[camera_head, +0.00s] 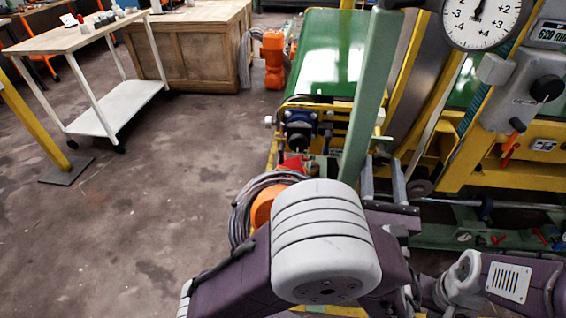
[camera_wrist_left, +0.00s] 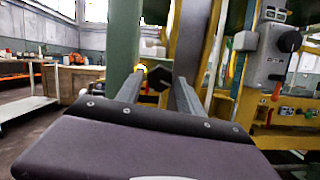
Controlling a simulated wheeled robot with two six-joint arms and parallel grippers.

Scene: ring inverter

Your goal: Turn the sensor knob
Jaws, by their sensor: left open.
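A black knob (camera_head: 547,88) sits on the grey control box (camera_head: 512,95) at the right of the head view. The knob also shows at the upper right of the left wrist view (camera_wrist_left: 290,41). My left gripper (camera_head: 382,160) is open and empty, with its two fingers apart. In the head view it is left of and below the knob, well clear of it. In the left wrist view a dark round part (camera_wrist_left: 160,78) shows beyond and between the fingertips (camera_wrist_left: 158,84); I cannot tell if it is a knob. My right gripper is out of view.
A green post (camera_head: 366,100) rises just beyond my left gripper. A yellow frame (camera_head: 500,180) stands below the control box. A dial gauge (camera_head: 480,20) is at the top. Orange and red-handled parts (camera_head: 510,148) hang by the box. Open floor (camera_head: 130,220) lies to the left.

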